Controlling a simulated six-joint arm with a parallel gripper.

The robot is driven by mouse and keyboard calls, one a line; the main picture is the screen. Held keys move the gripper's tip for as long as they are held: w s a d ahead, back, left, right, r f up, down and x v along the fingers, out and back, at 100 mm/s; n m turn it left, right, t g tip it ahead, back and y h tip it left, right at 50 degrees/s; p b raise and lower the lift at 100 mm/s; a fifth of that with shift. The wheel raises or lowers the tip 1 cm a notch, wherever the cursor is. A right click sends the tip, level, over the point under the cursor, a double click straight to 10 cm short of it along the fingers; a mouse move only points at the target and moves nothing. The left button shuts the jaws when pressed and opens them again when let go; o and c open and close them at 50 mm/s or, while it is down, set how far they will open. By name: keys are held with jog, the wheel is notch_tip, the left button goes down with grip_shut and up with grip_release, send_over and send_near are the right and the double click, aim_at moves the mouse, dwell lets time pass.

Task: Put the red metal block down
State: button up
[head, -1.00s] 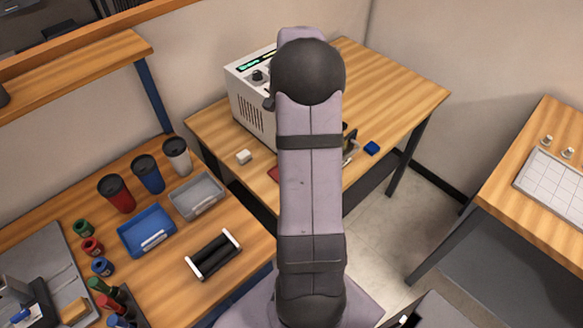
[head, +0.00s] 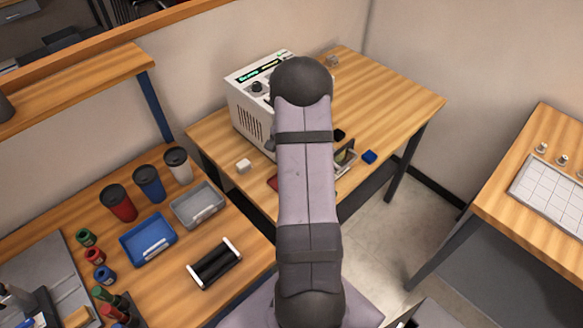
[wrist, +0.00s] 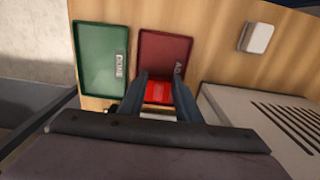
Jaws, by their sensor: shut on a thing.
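The red metal block (wrist: 157,92) shows in the wrist view between the two fingers of my gripper (wrist: 161,82). My gripper is shut on it. The block appears in front of the lower part of a dark red tray (wrist: 166,48); whether it touches the tray cannot be told. A green tray (wrist: 101,55) with a white label lies left of the red one. In the head view my own arm hides the gripper and the block, and only a sliver of the red tray (head: 272,184) shows.
A white block (wrist: 257,38) lies right of the red tray. A white machine with dials (head: 252,98) stands on the same wooden table (head: 395,100). A small blue block (head: 369,156) sits near the table's front edge. Blue (head: 140,236) and grey bins (head: 193,202) stand on the left bench.

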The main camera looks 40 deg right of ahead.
jog(key=shift+f, duration=0.2)
jog(key=shift+f, duration=0.15)
jog(key=o, duration=0.8)
notch_tip(320, 180, up, 12)
jog(key=b, duration=0.2)
jog(key=shift+b, duration=0.4)
